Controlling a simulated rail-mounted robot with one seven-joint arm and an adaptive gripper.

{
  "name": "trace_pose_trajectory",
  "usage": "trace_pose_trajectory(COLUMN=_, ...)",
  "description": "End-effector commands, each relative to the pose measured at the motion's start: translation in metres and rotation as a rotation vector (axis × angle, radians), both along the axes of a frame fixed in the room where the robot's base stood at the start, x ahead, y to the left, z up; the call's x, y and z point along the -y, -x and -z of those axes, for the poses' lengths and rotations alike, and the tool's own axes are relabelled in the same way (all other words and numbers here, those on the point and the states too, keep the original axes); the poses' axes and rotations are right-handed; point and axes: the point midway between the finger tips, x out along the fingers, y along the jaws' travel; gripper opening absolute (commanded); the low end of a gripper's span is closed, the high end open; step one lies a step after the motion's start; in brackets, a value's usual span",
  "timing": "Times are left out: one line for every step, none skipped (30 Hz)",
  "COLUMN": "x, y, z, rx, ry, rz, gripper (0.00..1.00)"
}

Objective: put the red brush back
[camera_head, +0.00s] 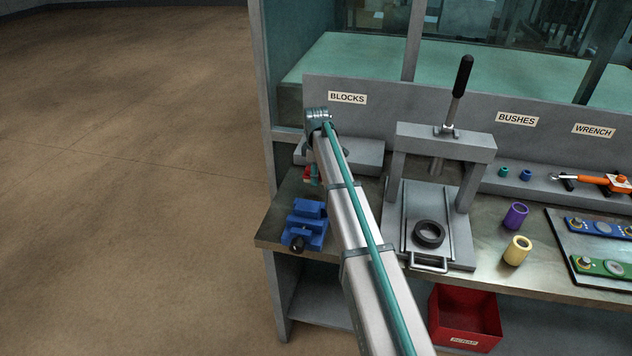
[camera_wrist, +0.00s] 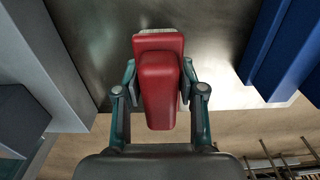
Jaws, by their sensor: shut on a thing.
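The red brush (camera_wrist: 160,88) fills the middle of the wrist view, with its red handle toward me and a pale edge beyond it. My gripper (camera_wrist: 160,75) is shut on it, one finger on each side. In the head view my arm reaches over the left end of the bench. A small red part of the brush (camera_head: 307,173) shows beside my gripper (camera_head: 315,176), between the blocks ledge and the blue vise. The arm hides most of both there. I cannot tell whether the brush touches the bench.
The blue vise (camera_head: 305,225) stands close in front, and it shows at the right of the wrist view (camera_wrist: 285,45). The grey blocks ledge (camera_head: 367,155) is behind. An arbor press (camera_head: 445,145) stands to the right. A red scrap bin (camera_head: 464,318) is below the bench.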

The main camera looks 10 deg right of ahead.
Motion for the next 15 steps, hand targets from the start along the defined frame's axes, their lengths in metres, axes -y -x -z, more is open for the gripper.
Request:
trace_pose_trajectory(x=0.0, y=-0.004, z=0.002, rx=-0.001, ry=0.0, rz=0.0, gripper=0.02)
trace_pose_trajectory(x=0.0, y=-0.006, z=0.004, rx=-0.001, ry=0.0, rz=0.0, gripper=0.02)
trace_pose_trajectory(x=0.0, y=-0.009, z=0.008, rx=-0.001, ry=0.0, rz=0.0, gripper=0.02)
trace_pose_trajectory(x=0.0, y=-0.007, z=0.011, rx=-0.001, ry=0.0, rz=0.0, gripper=0.02)
trace_pose_trajectory(x=0.0, y=-0.006, z=0.015, rx=-0.002, ry=0.0, rz=0.0, gripper=0.02)
trace_pose_trajectory(x=0.0, y=-0.006, z=0.02, rx=-0.002, ry=0.0, rz=0.0, gripper=0.02)
trace_pose_trajectory(x=0.0, y=-0.006, z=0.023, rx=-0.002, ry=0.0, rz=0.0, gripper=0.02)
trace_pose_trajectory(x=0.0, y=-0.006, z=0.027, rx=-0.001, ry=0.0, rz=0.0, gripper=0.02)
trace_pose_trajectory(x=0.0, y=-0.006, z=0.032, rx=-0.001, ry=0.0, rz=0.0, gripper=0.02)
trace_pose_trajectory(x=0.0, y=-0.006, z=0.034, rx=-0.001, ry=0.0, rz=0.0, gripper=0.02)
trace_pose_trajectory(x=0.0, y=-0.006, z=0.036, rx=-0.001, ry=0.0, rz=0.0, gripper=0.02)
trace_pose_trajectory(x=0.0, y=-0.006, z=0.037, rx=0.0, ry=0.0, rz=0.0, gripper=0.02)
trace_pose_trajectory(x=0.0, y=-0.006, z=0.037, rx=0.0, ry=0.0, rz=0.0, gripper=0.02)
trace_pose_trajectory(x=0.0, y=-0.006, z=0.038, rx=0.001, ry=0.0, rz=0.0, gripper=0.02)
trace_pose_trajectory(x=0.0, y=-0.006, z=0.038, rx=0.001, ry=0.0, rz=0.0, gripper=0.02)
